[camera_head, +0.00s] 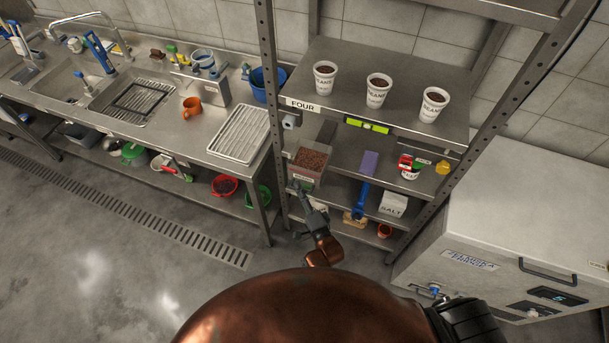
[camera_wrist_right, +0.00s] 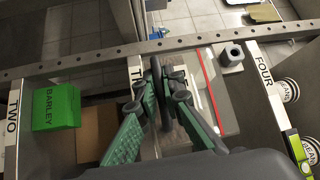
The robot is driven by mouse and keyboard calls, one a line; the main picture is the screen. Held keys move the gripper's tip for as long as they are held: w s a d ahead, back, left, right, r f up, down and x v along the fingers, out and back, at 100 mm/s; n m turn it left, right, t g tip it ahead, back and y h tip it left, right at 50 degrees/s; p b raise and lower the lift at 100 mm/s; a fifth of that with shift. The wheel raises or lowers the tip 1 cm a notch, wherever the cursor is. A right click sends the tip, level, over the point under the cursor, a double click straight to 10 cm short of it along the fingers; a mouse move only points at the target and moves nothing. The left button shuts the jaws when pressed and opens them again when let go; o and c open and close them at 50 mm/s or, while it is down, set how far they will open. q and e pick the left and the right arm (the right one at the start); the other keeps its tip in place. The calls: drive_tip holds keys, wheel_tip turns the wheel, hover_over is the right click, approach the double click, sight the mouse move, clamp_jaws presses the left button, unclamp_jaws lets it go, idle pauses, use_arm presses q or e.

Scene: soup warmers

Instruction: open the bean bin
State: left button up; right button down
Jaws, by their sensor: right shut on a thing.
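The bean bin (camera_head: 311,158) is a clear box of brown beans with a white label on its front. It sits on the middle shelf, at the left end of the rack under the FOUR label. My right gripper (camera_head: 301,188) is at the bin's lower front, its jaws shut on part of it. I cannot tell if the bin's lid is raised. My left gripper is not in view.
Three bean cups (camera_head: 378,90) stand on the shelf above. A blue scoop-like tool (camera_head: 360,200) and a salt box (camera_head: 393,205) are to the right on the lower shelf. A rack post (camera_head: 268,75) stands close left. A green barley box (camera_wrist_right: 57,107) shows in the wrist view.

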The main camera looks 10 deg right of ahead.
drive_tip(key=shift+s+a, duration=0.1)
drive_tip(key=shift+s, duration=0.1)
drive_tip(key=c, duration=2.3)
unclamp_jaws()
drive_tip(key=shift+c, duration=0.2)
drive_tip(key=v, duration=1.2)
drive_tip(key=shift+f, duration=0.1)
